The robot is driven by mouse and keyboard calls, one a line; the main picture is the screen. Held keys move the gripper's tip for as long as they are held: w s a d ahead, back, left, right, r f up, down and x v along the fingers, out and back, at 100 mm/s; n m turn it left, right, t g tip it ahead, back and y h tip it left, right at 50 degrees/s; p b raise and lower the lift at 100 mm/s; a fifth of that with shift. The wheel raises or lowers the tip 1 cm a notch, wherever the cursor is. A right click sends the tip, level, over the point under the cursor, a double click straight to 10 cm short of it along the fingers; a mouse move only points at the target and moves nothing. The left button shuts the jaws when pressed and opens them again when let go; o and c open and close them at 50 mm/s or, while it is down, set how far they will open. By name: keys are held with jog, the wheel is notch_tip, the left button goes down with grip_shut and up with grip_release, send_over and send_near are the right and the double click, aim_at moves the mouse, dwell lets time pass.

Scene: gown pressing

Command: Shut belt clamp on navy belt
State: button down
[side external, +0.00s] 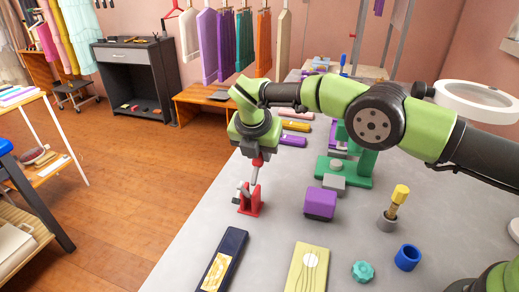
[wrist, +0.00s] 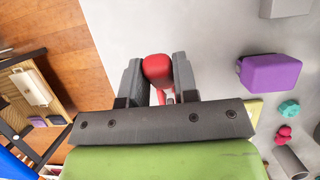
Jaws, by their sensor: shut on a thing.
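The red belt clamp (side external: 249,204) stands on the grey table near its left edge, with a metal lever rising from it to a red handle grip (side external: 257,160). My gripper (side external: 258,156) is above the clamp, its jaws shut on that grip. In the wrist view the red handle (wrist: 157,68) sits between the two fingers of my gripper (wrist: 157,84). The lever stands up, slightly tilted. A long flat navy piece with a gold patch (side external: 229,247), perhaps the navy belt, lies in front of the clamp, apart from it. I cannot see whether anything lies in the clamp's jaw.
A purple block (side external: 320,204) stands right of the clamp, with a green press (side external: 345,168) behind it. A pale yellow board (side external: 308,268), teal knob (side external: 363,271) and blue cup (side external: 407,257) are at the front. Several coloured flat pieces lie behind my gripper. Bare table surrounds the clamp.

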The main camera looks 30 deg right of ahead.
aim_at(254, 177)
jog(key=shift+r, duration=0.1)
jog(key=shift+s+a+r+t+h, duration=0.5)
jog(key=shift+s+a+t+h, duration=0.2)
jog(key=shift+t+h, duration=0.4)
jog(key=shift+s+a+r+t+h, duration=0.3)
jog(key=shift+s+a+t+h, duration=0.35)
jog(key=shift+t+h, duration=0.35)
jog(key=c, duration=0.9)
grip_release()
jog(key=v, duration=1)
jog(key=shift+c, duration=0.3)
